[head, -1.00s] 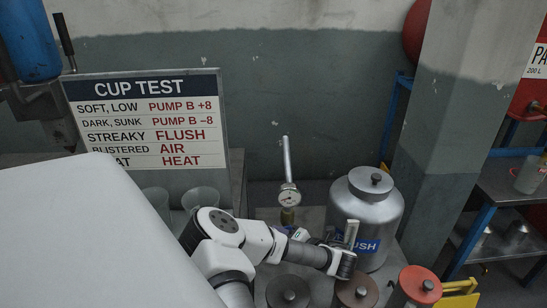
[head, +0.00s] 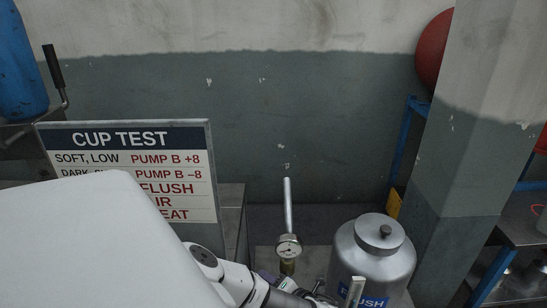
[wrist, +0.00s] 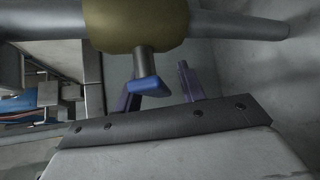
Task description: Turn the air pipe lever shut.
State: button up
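The air pipe (head: 288,205) stands upright at the wall in the head view, with a round gauge (head: 288,246) and brass fitting (head: 287,268) below. In the wrist view a brass valve body (wrist: 135,28) sits on a grey pipe (wrist: 240,25) across the top. A short stem drops from it to a blue lever (wrist: 150,87). My gripper (wrist: 160,88) is open, its two purple fingers apart, with the lever's end in view between them. I cannot tell whether they touch it. In the head view my arm runs along the bottom edge, and the lever is not clearly visible.
A metal FLUSH pot (head: 372,257) stands right of the pipe, close to my arm. A CUP TEST board (head: 130,137) stands at left. A concrete pillar (head: 470,150) rises at right. The wall behind the pipe is bare.

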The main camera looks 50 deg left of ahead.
jog(key=shift+a, duration=0.1)
dwell(0.3)
grip_shut()
